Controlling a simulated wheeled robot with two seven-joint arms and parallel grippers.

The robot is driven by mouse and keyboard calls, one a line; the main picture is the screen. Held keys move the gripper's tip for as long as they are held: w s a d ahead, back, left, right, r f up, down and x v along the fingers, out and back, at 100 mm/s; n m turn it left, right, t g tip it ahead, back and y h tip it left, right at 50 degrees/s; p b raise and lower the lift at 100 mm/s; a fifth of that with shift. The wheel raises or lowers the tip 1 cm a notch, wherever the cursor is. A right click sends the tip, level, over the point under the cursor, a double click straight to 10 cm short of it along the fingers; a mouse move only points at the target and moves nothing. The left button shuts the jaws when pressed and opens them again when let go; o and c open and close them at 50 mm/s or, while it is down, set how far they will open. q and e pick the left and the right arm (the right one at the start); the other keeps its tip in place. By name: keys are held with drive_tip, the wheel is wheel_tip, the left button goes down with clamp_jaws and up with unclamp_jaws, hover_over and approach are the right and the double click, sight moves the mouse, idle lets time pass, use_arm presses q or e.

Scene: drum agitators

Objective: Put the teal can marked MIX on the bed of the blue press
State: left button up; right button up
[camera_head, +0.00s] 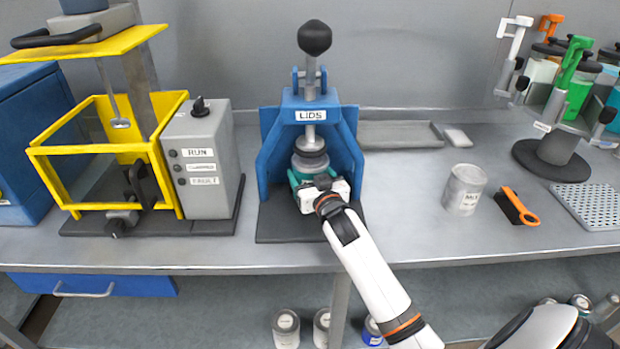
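The blue press (347,152) marked LIDS stands at the middle of the bench, its black knob at the top and its dark bed (285,228) at the bottom. A teal can (314,163) with a grey top is inside the press, under the ram. Its lower part and any marking are hidden behind my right gripper (311,186). The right arm reaches in from the lower right, and its gripper is at the front of the can. I cannot see whether the fingers are closed on it or whether the can touches the bed. My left gripper is not in view.
A pale grey can (465,190) with a small dark marking stands to the right of the press. Beside it lies an orange-handled brush (518,207). A yellow-framed machine (108,150) with a grey control box (203,160) stands left. A shallow tray (400,135) lies behind.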

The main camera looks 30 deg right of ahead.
drive_tip(key=shift+f, duration=0.65)
drive_tip(key=shift+f, duration=0.1)
drive_tip(key=o, duration=1.2)
drive_tip(key=shift+o, duration=0.3)
drive_tip(key=shift+s+a, duration=0.15)
drive_tip(key=shift+s, duration=0.2)
drive_tip(key=b+v, duration=0.1)
drive_tip(key=v, duration=1)
drive_tip(key=shift+s, duration=0.15)
